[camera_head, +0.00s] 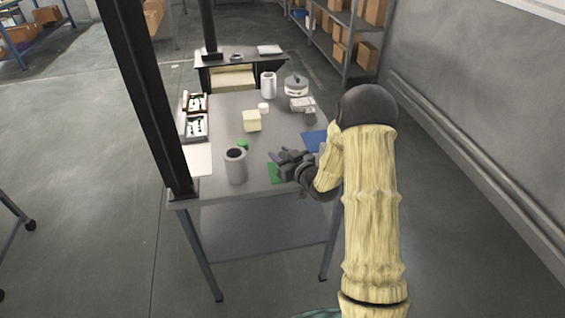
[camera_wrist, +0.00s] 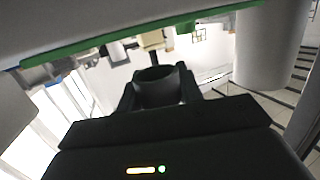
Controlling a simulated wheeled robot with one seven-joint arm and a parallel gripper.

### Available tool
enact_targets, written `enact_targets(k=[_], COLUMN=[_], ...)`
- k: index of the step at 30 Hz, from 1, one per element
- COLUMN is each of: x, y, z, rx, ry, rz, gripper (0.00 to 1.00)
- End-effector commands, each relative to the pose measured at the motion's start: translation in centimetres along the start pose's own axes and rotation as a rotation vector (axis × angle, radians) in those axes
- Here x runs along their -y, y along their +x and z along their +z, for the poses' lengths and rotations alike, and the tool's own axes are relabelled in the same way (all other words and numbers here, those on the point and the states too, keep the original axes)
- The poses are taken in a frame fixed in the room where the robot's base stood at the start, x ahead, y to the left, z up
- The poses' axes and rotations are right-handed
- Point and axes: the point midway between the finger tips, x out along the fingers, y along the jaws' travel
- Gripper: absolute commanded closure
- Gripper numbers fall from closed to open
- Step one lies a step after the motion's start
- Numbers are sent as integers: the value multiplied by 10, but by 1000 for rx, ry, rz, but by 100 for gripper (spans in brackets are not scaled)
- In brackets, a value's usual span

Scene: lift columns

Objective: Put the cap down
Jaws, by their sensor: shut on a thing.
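My gripper (camera_head: 287,163) is low over the front right part of the grey table (camera_head: 212,112), by a green mat (camera_head: 274,173). In the wrist view my gripper (camera_wrist: 158,88) is shut on a dark round piece, apparently the cap (camera_wrist: 157,74), which sits between its black fingers. In the head view the held piece blends with the grey gripper. I cannot tell whether it touches the table or mat. The green strip (camera_wrist: 130,36) along the top of the wrist view appears to be the mat's edge.
A grey open cylinder (camera_head: 236,167) with a small green disc (camera_head: 242,145) behind it stands left of my gripper. A yellowish block (camera_head: 252,121), a white cylinder (camera_head: 268,85) and a blue mat (camera_head: 314,141) are farther back. A black post (camera_head: 150,100) rises at the left.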

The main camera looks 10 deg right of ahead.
Motion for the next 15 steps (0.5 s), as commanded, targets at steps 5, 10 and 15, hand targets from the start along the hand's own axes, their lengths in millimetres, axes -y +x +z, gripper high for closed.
enact_targets(k=[5,10,15], x=[0,-4,-4], y=[4,4,3], z=[27,33,33], rx=[4,0,1], ry=[3,1,1], rz=[1,6,5], gripper=[91,91,91])
